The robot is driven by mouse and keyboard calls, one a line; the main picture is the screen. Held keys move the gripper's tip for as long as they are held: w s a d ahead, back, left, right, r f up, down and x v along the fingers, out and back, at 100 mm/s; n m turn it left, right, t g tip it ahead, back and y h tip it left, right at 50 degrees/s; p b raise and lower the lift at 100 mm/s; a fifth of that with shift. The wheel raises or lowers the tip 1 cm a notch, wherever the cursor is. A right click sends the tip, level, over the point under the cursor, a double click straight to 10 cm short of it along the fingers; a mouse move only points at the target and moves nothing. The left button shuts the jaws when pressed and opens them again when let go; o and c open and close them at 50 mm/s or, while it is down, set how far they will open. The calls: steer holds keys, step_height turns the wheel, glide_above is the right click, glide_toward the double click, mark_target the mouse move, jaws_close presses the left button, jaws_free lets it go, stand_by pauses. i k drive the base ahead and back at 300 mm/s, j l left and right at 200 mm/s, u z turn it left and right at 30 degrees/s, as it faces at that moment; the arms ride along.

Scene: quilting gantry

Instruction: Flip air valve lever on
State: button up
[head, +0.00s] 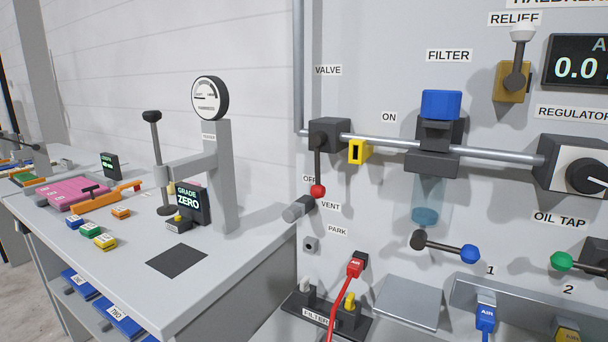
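The air valve (328,134) is a dark block on the pipe, under a VALVE label (328,70) on the grey panel in the head view. Its dark lever (317,166) hangs straight down and ends in a red knob (318,191). The knob is beside the OFF label (308,179), which it partly covers. The ON label (388,117) is up and to the right of the valve. A small yellow piece (358,151) sits on the pipe just right of the valve. My gripper is not in view.
A filter with a blue cap (441,104) stands right of the valve. A grey VENT stub (298,209) juts out below the lever. A red AIR plug (354,269) hangs lower. A workbench (130,265) with a gauge stand (219,180) is at left. Space before the lever looks clear.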

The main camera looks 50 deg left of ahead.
mark_target(317, 139)
steer(key=u, duration=1.95)
